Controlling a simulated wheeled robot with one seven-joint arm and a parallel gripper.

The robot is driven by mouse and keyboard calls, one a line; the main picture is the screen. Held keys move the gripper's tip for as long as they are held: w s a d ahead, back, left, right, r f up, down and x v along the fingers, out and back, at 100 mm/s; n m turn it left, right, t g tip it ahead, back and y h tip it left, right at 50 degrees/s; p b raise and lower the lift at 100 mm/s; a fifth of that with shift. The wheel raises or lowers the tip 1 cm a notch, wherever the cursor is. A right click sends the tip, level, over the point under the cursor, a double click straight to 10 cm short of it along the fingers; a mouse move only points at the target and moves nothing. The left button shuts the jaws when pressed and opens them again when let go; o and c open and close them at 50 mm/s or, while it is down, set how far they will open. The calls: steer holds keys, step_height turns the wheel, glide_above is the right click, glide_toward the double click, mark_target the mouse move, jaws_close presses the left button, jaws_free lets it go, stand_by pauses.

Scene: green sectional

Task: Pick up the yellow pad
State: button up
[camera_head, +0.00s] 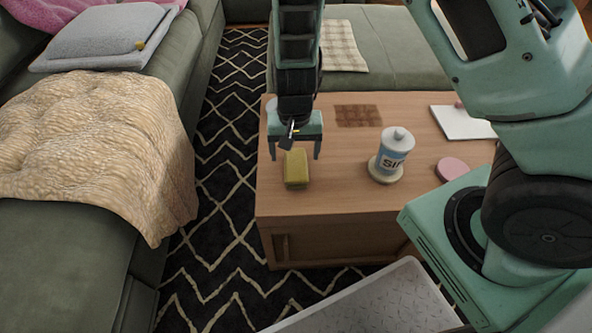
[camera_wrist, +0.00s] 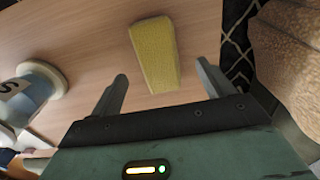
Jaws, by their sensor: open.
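The yellow pad (camera_head: 297,169) is a small rounded block near the left front part of the wooden table (camera_head: 330,205). It also shows in the wrist view (camera_wrist: 155,53), lying ahead of the fingers and roughly in line with the gap between them. My gripper (camera_head: 296,155) hangs over the table with its fingers pointing down, apart and empty. In the wrist view my gripper (camera_wrist: 162,82) has one finger on each side of the gap, with the pad's near end close to that gap. I cannot tell the exact height of the fingertips above the table.
A white and blue canister (camera_head: 394,152) stands on a round base to the pad's right. A pink disc (camera_head: 452,169), a white board (camera_head: 463,122) and a brown checked square (camera_head: 358,116) also lie on the table. A green sofa (camera_head: 85,250) with a beige blanket (camera_head: 100,145) is at left.

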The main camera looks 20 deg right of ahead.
mark_target(296, 164)
step_height(296, 164, down, 5)
steer(key=b, duration=0.3)
steer(key=shift+d+f, duration=0.15)
steer(key=c, duration=1.1)
steer(key=shift+c, duration=0.2)
step_height(296, 164, up, 10)
steer(key=p, duration=0.5)
steer(key=shift+o, duration=0.9)
